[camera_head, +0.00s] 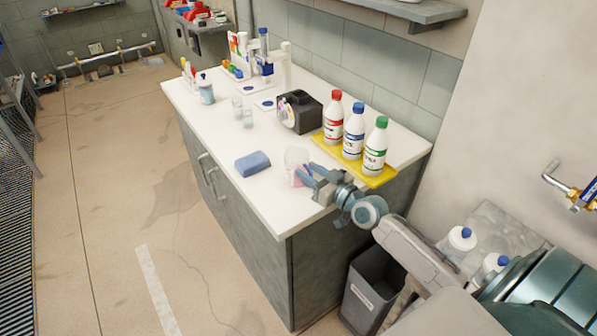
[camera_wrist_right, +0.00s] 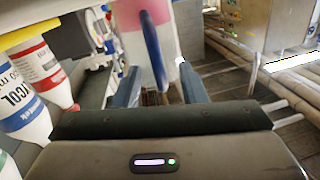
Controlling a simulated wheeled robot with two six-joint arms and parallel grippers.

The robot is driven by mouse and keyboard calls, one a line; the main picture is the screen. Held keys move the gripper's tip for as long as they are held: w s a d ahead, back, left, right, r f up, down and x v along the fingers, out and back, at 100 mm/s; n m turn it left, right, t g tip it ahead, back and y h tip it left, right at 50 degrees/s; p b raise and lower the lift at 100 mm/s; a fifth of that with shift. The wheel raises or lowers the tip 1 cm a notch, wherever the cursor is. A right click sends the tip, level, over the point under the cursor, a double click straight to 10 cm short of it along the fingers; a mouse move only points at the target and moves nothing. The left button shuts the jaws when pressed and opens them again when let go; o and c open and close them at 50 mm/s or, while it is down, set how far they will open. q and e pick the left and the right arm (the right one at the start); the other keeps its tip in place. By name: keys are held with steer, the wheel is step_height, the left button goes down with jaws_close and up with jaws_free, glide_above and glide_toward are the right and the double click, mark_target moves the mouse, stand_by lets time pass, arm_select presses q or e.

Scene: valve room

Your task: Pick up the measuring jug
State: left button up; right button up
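The measuring jug (camera_head: 297,158) is a clear vessel with a pink band, standing near the front edge of the white counter. In the right wrist view the jug (camera_wrist_right: 132,20) shows at the top, with its blue handle (camera_wrist_right: 151,45) towards me. My right gripper (camera_head: 306,178) is right at the jug's near side. In the wrist view its two fingers stand apart, with the handle between them and gaps visible beside it. It looks open. My left gripper is not in view.
Three capped bottles stand on a yellow tray (camera_head: 328,151) just behind the jug. A blue sponge (camera_head: 252,163) lies to its left. A grey bin (camera_head: 371,290) stands beside the counter's end.

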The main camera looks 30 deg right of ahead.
steer(key=shift+s, duration=0.1)
jaws_close()
steer(key=shift+r, duration=0.2)
steer(key=shift+r+p, duration=1.05)
steer(key=shift+r, duration=0.55)
steer(key=s+a+p, duration=0.1)
steer(key=s+p, duration=0.3)
steer(key=s, duration=0.3)
steer(key=s+a+r+p, duration=0.1)
steer(key=s+p, duration=0.3)
steer(key=s, duration=0.4)
steer(key=shift+s+a+r+p, duration=0.2)
steer(key=shift+a+r+p, duration=0.1)
steer(key=shift+a, duration=0.5)
